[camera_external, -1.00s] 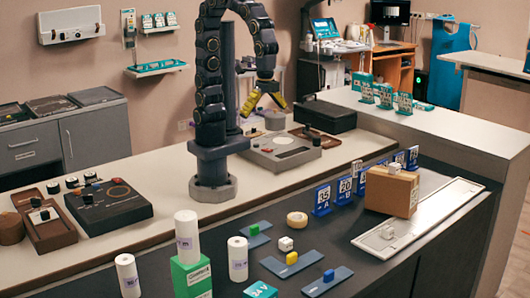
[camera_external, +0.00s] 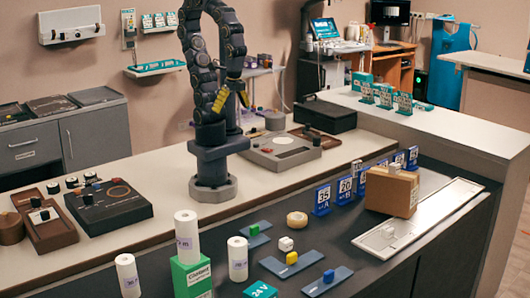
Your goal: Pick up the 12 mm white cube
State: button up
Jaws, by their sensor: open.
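A small white cube (camera_external: 286,244) sits on the dark counter, between the tape roll and the blue strips. Another small white block (camera_external: 394,168) is on top of the cardboard box, and a pale block (camera_external: 388,232) lies on the white tray. I cannot tell from size which one is 12 mm. My gripper (camera_external: 232,98) has yellow fingers, spread apart and empty. It hangs high above the light worktop, behind and to the left of all these blocks and far from them.
Blue strips (camera_external: 272,264) bear a green cube (camera_external: 254,229), a yellow cube (camera_external: 291,257) and a blue cube (camera_external: 329,276). White rolls (camera_external: 238,259) and a green carton (camera_external: 191,278) stand at the front. Blue number signs (camera_external: 322,200) and a cardboard box (camera_external: 390,193) stand to the right.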

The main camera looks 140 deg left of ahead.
dwell(0.3)
jog(key=m+t+y, duration=0.1)
jog(key=m+y, duration=0.4)
jog(key=m, duration=0.9)
send_over(285, 240)
jog(key=s+a, duration=0.1)
jog(key=s, duration=0.1)
notch_tip(285, 240, down, 17)
jog(key=d+f+m, duration=0.1)
jog(key=f, duration=0.1)
jog(key=w+d+f+m, duration=0.1)
jog(key=f, duration=0.2)
jog(key=w+d+f+m, duration=0.1)
jog(key=f+m, duration=0.1)
jog(key=shift+w+d+f+t, duration=0.1)
jog(key=shift+d+f+t, duration=0.05)
jog(key=shift+f+t, duration=0.25)
jog(key=shift+h, duration=0.3)
jog(key=x, duration=0.7)
jog(key=shift+f, duration=0.2)
